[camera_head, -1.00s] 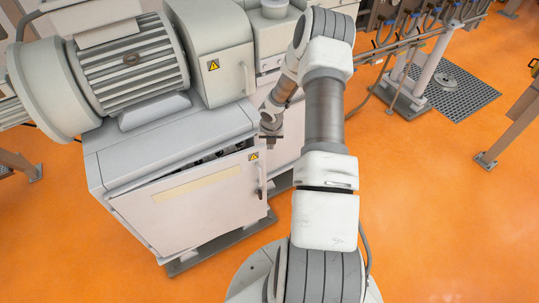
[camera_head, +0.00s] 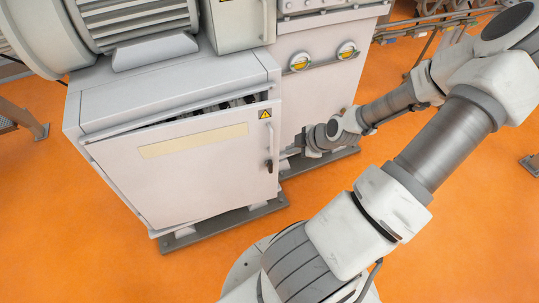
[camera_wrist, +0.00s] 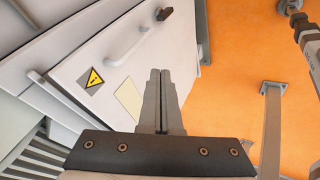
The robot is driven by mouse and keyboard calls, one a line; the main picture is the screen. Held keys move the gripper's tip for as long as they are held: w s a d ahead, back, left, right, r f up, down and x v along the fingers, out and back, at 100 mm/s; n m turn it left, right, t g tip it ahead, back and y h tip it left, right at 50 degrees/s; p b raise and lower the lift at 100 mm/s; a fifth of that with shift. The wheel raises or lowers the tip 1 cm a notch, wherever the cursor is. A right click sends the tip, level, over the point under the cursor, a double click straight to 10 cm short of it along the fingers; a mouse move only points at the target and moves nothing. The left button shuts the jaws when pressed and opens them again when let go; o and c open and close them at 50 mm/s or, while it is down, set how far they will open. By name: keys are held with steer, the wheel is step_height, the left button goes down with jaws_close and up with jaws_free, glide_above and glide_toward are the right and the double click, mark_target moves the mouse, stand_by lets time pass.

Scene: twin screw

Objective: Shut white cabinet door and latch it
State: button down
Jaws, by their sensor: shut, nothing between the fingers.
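The white cabinet door (camera_head: 185,180) is on the front of a low white cabinet (camera_head: 160,98) in the head view. It stands slightly ajar; a dark gap with some parts inside shows along its top. A black latch handle (camera_head: 269,164) is on its right edge, below a yellow warning sticker. In the wrist view the door (camera_wrist: 105,85) shows with its pale bar handle (camera_wrist: 129,46) and black latch (camera_wrist: 164,14). My gripper (camera_wrist: 160,72) is shut and empty, in front of the door in that view. In the head view my gripper (camera_head: 290,152) is just right of the door's edge; contact is unclear.
A large grey motor (camera_head: 135,22) sits above the cabinet. A taller white cabinet (camera_head: 318,85) with two yellow-and-white switches stands to the right. The orange floor (camera_head: 105,255) is clear in front. A grey post (camera_wrist: 271,130) stands at right in the wrist view.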

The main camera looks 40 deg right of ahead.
steer(key=w+d+r+b+x, duration=0.1)
steer(key=b+x, duration=0.3)
steer(key=x, duration=0.8)
steer(key=shift+w+d+r+m+b, duration=0.2)
steer(key=shift+w+d+m+b, duration=0.2)
steer(key=shift+w+d, duration=0.15)
